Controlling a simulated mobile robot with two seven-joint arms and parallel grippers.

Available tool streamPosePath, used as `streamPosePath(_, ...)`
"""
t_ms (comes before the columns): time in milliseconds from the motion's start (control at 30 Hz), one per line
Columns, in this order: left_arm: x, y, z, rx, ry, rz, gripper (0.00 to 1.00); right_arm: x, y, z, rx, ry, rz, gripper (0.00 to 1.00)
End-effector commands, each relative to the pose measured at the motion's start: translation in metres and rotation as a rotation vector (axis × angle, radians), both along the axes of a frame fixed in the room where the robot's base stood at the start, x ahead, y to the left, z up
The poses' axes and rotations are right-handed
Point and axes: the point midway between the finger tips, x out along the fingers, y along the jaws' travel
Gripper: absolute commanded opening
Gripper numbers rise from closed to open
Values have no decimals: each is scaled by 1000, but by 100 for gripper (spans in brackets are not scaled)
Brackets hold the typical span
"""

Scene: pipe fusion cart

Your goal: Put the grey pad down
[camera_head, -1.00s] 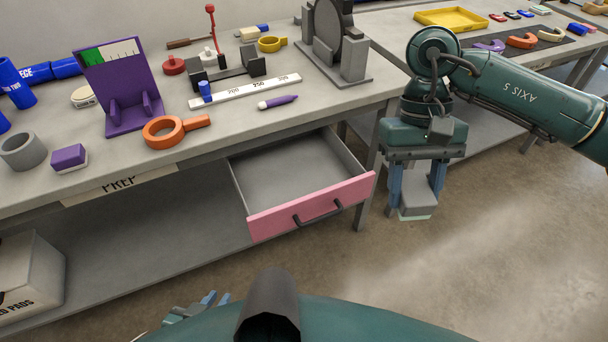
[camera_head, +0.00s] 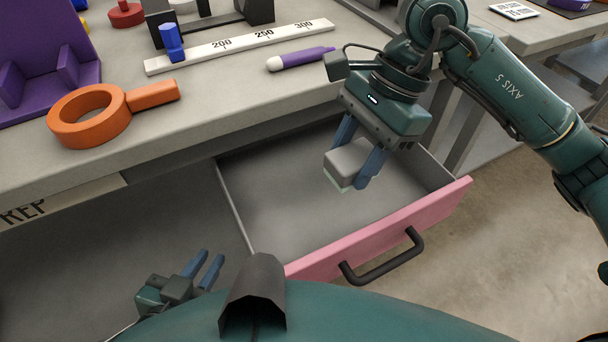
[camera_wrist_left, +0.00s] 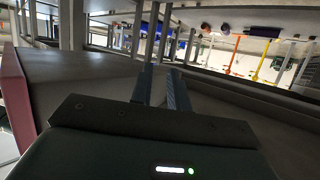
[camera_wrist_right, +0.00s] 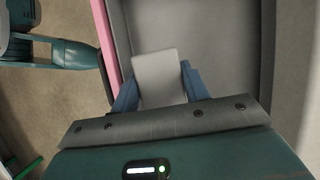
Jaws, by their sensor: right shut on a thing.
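The grey pad (camera_head: 350,161) is a small light grey block with a pale greenish underside. My right gripper (camera_head: 354,158) is shut on it and holds it above the open drawer (camera_head: 270,200), which has a grey inside and a pink front. In the right wrist view the pad (camera_wrist_right: 158,78) sits between the two blue fingers, with the drawer floor (camera_wrist_right: 222,40) beyond it. My left gripper (camera_head: 208,268) is low at the left of the drawer, its two fingers apart with nothing between them; the left wrist view also shows them empty (camera_wrist_left: 160,85).
The workbench (camera_head: 200,110) above the drawer carries an orange ring tool (camera_head: 90,115), a white ruler strip (camera_head: 240,45) and a purple marker (camera_head: 300,59). A dark handle (camera_head: 385,262) sticks out from the drawer front. The drawer's visible floor is bare.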

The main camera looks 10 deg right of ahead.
Motion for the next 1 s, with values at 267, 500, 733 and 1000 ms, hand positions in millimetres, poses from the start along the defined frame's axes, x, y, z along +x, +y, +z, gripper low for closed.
streamPosePath(267, 1, -3, -10, 13, -12, -15, 17, 0, 2, -40, -2, 5, -49, 27)
streamPosePath(500, 3, -4, -11, 17, -42, -17, 17, 0, 2, -69, -1, 3, -48, 27)
streamPosePath(733, 6, -4, -12, 16, -77, -17, 17, 0, 2, -96, -2, 5, -47, 27)
streamPosePath(1000, 7, -4, -9, 15, -99, -18, 17, 0, 2, -106, -1, 0, -45, 27)
